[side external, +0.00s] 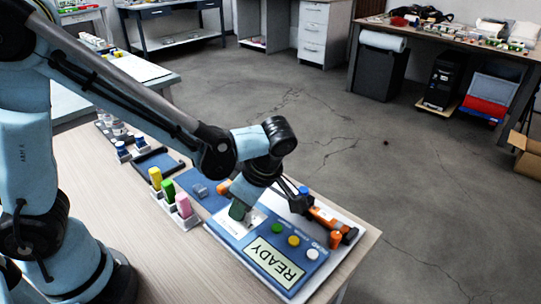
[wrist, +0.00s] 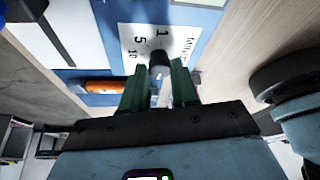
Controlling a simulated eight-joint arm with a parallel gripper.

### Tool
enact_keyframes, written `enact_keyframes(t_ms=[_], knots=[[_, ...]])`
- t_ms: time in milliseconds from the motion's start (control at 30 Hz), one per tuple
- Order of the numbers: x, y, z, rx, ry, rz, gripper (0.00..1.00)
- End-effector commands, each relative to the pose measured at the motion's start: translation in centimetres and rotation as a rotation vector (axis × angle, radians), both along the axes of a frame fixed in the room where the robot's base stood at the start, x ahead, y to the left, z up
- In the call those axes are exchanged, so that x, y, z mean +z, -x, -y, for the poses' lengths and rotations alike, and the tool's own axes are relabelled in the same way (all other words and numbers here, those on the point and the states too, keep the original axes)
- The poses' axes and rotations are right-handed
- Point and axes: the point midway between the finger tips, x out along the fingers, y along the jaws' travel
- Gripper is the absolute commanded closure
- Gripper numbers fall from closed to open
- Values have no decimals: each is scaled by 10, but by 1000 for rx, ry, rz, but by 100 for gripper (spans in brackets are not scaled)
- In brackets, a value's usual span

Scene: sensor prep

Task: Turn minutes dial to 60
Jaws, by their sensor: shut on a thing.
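The blue panel (side external: 226,238) lies on the table, with a lit display (side external: 273,260) reading READY. Its white dial plate (side external: 256,217) also shows in the wrist view (wrist: 131,40), with the marks 1, 5 and 10 visible; a 60 mark cannot be made out. The dark minutes dial knob (wrist: 159,60) stands on this plate. My gripper (side external: 238,212) reaches down over the plate. In the wrist view its green fingers (wrist: 158,80) are shut on the knob, one on each side. The knob's pointing direction is hard to tell.
An orange tool (side external: 327,217) lies along the panel's far side. A white rack (side external: 188,221) with yellow, green and pink pieces stands to the left. The near table is clear.

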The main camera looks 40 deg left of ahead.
Motion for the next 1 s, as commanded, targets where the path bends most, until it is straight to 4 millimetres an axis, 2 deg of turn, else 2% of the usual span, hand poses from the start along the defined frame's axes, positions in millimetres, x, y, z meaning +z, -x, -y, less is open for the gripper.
enact_keyframes(t_ms=[300, 800, 833, 967, 1000], knots=[[-1, -1, 1, 100, 5, -3, 100], [0, -1, 1, 114, 6, -1, 100], [-1, -1, 1, 114, 6, -1, 67], [0, -1, 1, 113, 4, 0, 47], [0, -1, 0, 113, 3, -1, 46]])
